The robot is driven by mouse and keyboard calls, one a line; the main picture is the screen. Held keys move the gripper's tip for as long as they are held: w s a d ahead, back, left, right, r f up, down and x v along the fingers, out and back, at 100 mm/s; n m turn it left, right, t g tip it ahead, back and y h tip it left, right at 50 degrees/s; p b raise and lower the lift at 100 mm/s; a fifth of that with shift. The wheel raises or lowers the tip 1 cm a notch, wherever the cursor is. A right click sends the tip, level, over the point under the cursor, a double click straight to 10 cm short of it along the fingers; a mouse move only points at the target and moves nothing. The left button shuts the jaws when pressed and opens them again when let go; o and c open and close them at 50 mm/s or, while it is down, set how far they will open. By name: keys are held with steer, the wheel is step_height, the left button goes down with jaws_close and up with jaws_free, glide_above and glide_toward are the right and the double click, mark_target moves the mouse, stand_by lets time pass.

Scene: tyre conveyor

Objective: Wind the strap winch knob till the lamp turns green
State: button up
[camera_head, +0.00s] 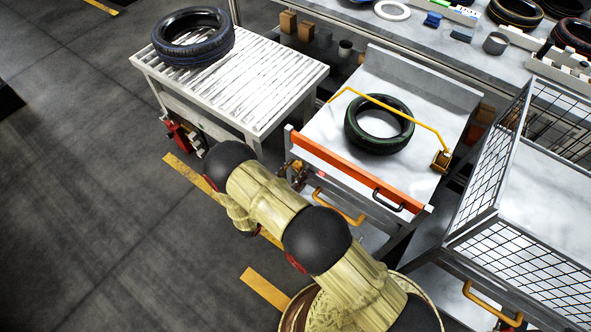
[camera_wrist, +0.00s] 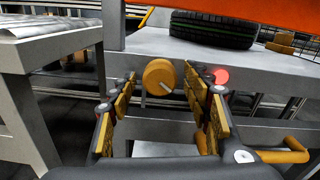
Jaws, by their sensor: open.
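My gripper (camera_wrist: 160,92) is open, with one yellow-padded finger on each side of the knob. I cannot tell whether the pads touch it. The lamp (camera_wrist: 221,76) glows red just right of the knob, beside the right finger; it also shows red in the head view (camera_head: 321,174). In the head view my gripper (camera_head: 297,172) is at the table's front left, and the knob is hard to make out there.
A tyre (camera_head: 379,124) lies on the table (camera_head: 325,122) beneath a yellow bar (camera_head: 398,107). An orange board (camera_head: 350,168) runs along the front edge, above a yellow handle (camera_wrist: 281,150). A roller table (camera_head: 285,72) stands left, a wire cage (camera_head: 525,220) right.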

steer(key=shift+c, duration=0.7)
steer(key=c, duration=1)
steer(key=m+b, duration=0.2)
steer(key=m, duration=0.4)
steer(key=shift+w+a+m+b, duration=0.1)
steer(key=shift+a+m+b, duration=0.05)
steer(key=shift+m+b, duration=0.15)
steer(key=m+b, duration=0.2)
steer(key=m, duration=0.3)
steer(key=shift+m, duration=0.3)
steer(key=shift+r, duration=0.1)
steer(key=o, duration=1.1)
steer(key=shift+o, duration=0.2)
steer(key=shift+a, duration=0.15)
